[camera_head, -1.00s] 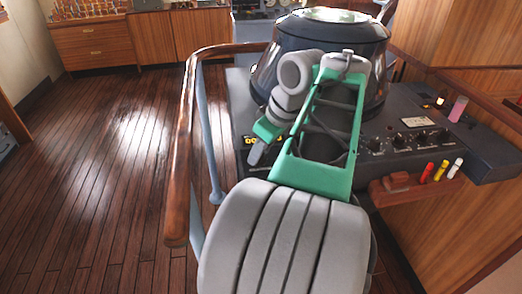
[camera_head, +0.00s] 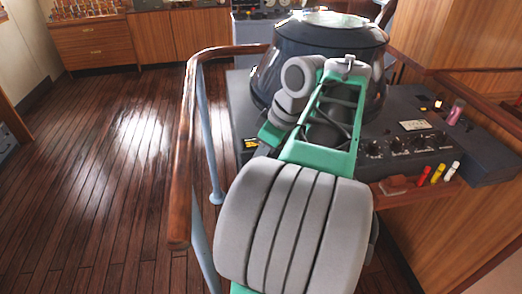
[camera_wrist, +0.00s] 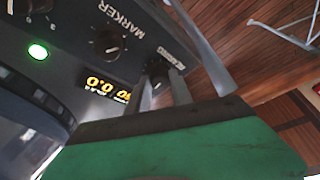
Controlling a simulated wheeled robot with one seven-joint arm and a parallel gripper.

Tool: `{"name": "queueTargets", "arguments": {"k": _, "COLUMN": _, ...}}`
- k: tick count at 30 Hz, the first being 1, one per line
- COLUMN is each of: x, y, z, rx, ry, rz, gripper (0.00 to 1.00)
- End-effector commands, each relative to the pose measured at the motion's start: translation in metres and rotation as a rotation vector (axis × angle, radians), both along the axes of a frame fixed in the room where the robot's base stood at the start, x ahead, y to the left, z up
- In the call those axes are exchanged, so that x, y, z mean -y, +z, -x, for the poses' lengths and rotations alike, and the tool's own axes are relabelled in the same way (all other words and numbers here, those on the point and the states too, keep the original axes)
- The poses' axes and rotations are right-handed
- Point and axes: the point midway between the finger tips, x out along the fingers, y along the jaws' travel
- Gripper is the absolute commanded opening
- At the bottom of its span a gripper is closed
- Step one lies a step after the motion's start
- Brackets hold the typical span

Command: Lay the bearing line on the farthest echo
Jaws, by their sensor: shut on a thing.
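The radar console (camera_head: 405,115) carries a dark hooded radar display (camera_head: 285,60); the echoes and bearing line cannot be made out. In the wrist view, a dark knob (camera_wrist: 157,75) sits beside an upside-down label that appears to read "BEARING". My gripper (camera_wrist: 168,88) is shut on this knob, one grey finger on each side. An amber digital readout (camera_wrist: 104,86) beside it shows zeros, partly cut off by my gripper. In the head view my arm hides the fingers and the knob.
A MARKER knob (camera_wrist: 106,42) and a green lamp (camera_wrist: 38,52) are close by. A wooden handrail (camera_head: 180,150) runs left of my arm. The floor at left is clear.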

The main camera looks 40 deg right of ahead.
Motion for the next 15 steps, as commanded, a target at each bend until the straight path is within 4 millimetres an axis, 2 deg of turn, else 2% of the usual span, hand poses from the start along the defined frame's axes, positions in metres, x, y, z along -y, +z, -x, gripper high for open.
{"name": "queueTargets", "arguments": {"k": 3, "x": 0.0002, "y": 0.0000, "z": -0.0002, "rx": 0.001, "ry": -0.001, "rz": 0.002, "gripper": 0.00}}
{"name": "queueTargets", "arguments": {"k": 4, "x": 0.0002, "y": 0.0000, "z": -0.0002, "rx": 0.001, "ry": -0.001, "rz": 0.002, "gripper": 0.28}}
{"name": "queueTargets", "arguments": {"k": 11, "x": 0.0001, "y": -0.0001, "z": -0.0002, "rx": 0.001, "ry": -0.002, "rz": 0.001, "gripper": 0.47}}
{"name": "queueTargets", "arguments": {"k": 15, "x": 0.0001, "y": -0.0001, "z": -0.0001, "rx": 0.001, "ry": -0.002, "rz": 0.001, "gripper": 0.48}}
